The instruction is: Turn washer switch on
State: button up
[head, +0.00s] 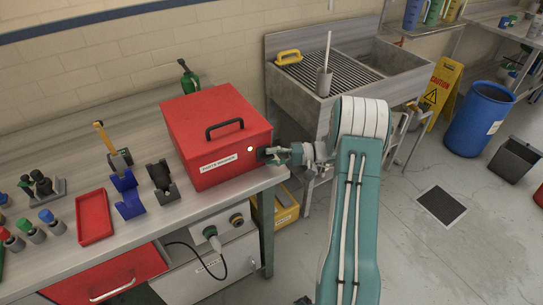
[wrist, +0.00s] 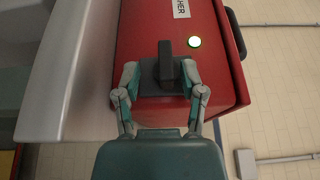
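The red parts washer box (head: 215,130) sits on the workbench, with a black handle on top and a white label on its front. A small round light (head: 250,149) on it glows; in the wrist view the light (wrist: 194,42) is whitish green. The dark switch (wrist: 165,62) has a raised lever on a black base and sits beside the light. My gripper (head: 270,154) is at the box's right end. In the wrist view my gripper (wrist: 160,72) has its fingers apart, one on each side of the switch. Whether a finger touches the switch base is unclear.
The bench holds a red tray (head: 95,216), blue and black stands, and several small bottles. A metal sink (head: 345,75) stands behind my arm. A blue barrel (head: 478,118) and yellow caution sign (head: 443,90) are at right. Open floor lies right of my arm.

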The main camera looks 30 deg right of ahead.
jog(key=shift+d+r, duration=0.15)
jog(key=shift+d, duration=0.3)
jog(key=v, duration=1.1)
jog(key=shift+d, duration=0.2)
